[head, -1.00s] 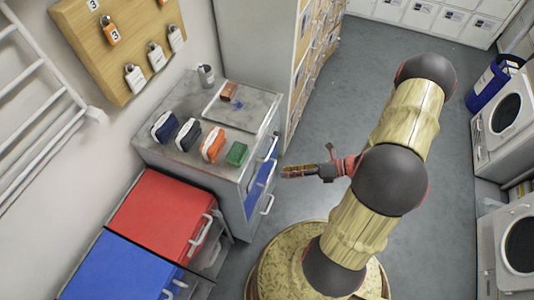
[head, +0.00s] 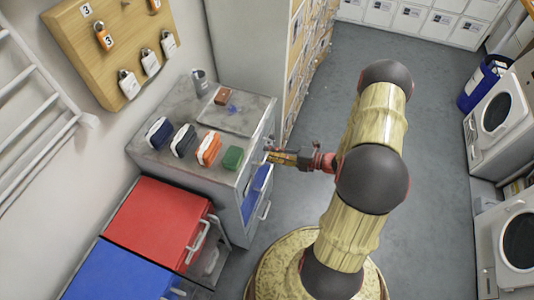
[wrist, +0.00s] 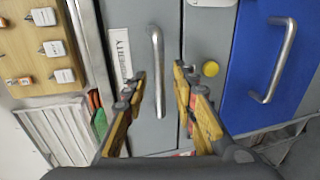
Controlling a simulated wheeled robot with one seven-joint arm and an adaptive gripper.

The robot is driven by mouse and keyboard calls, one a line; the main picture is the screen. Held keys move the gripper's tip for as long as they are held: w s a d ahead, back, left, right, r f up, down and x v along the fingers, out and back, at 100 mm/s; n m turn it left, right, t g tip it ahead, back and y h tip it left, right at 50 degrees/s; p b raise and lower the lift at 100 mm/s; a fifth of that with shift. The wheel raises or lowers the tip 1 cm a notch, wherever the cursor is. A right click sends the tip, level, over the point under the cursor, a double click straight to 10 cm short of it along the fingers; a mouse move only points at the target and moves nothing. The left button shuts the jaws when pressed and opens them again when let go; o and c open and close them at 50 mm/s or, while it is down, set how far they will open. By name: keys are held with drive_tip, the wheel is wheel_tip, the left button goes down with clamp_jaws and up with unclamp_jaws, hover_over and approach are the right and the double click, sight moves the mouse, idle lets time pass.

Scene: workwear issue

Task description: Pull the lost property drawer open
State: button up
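The lost property drawer appears to be the grey front (wrist: 172,45) in the middle of the wrist view, with a white label (wrist: 120,52) whose text I cannot read in full. Its long metal handle (wrist: 157,85) lies lengthwise between the fingers in the picture. My gripper (wrist: 160,80) is open, one finger on each side of the handle, with no clear contact. In the head view my gripper (head: 270,155) is at the upper drawer side of the grey cabinet (head: 165,165); the arm and gripper partly hide that front. The drawer looks shut.
A blue drawer (wrist: 270,60) with its own handle (wrist: 281,60) sits beside it, near a yellow round piece (wrist: 210,68). A red box (head: 155,220) stands in front.

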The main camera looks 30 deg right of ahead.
drive_tip(key=shift+x, duration=1)
drive_tip(key=shift+c, duration=1.2)
drive_tip(key=c, duration=0.4)
clamp_jaws()
